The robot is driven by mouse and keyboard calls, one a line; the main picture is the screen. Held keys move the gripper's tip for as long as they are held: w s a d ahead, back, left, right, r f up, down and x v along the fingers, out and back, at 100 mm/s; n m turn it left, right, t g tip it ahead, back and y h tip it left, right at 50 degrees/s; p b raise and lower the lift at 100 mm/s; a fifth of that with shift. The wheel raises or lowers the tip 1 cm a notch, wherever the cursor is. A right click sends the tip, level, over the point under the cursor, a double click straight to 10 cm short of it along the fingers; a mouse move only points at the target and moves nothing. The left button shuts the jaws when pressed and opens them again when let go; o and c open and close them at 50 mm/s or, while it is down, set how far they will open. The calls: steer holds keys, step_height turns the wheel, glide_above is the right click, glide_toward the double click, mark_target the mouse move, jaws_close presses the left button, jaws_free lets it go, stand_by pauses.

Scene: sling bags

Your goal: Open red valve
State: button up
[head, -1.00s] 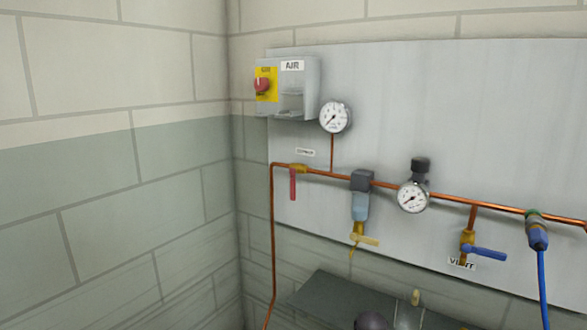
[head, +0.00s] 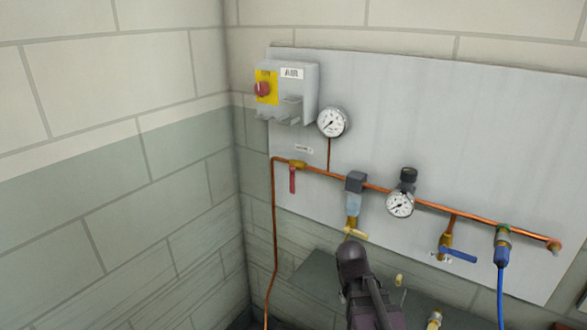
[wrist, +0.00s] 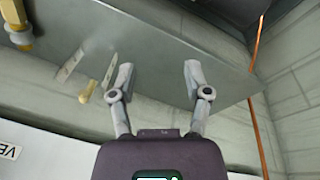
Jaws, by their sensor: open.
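The red valve handle (head: 292,181) hangs straight down from a brass valve body (head: 297,164) on the copper pipe, near the pipe's left bend in the head view. I do not see the red handle in the wrist view. My gripper (wrist: 157,73) is open and empty in the wrist view, its two fingers spread apart in front of a grey surface. In the head view, my dark arm rises from the bottom, below and right of the red handle and apart from it; the fingertips are not clear there.
Pressure gauges (head: 333,122) (head: 400,204), a filter with a yellow lower handle (head: 354,234), a blue valve handle (head: 461,255) and a blue hose (head: 501,278) crowd the board. A red knob (head: 263,89) sits on the AIR box. A grey ledge (head: 318,276) lies below.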

steer(key=w+a+r+m+t+h+p, duration=0.2)
steer(key=w+a+r+h+p, duration=0.15)
steer(key=w+r, duration=0.3)
steer(key=m+t+h, duration=0.4)
steer(key=t+h, duration=0.1)
steer(key=t, duration=0.7)
glide_toward(292, 181)
steer(key=v, duration=0.4)
steer(key=shift+w+r+b, duration=0.15)
steer(key=shift+r+b, duration=0.05)
steer(key=shift+b, duration=0.25)
steer(key=shift+w+d, duration=0.1)
steer(key=x, duration=1.3)
steer(key=shift+w+d+f, duration=0.2)
steer(key=shift+w, duration=0.1)
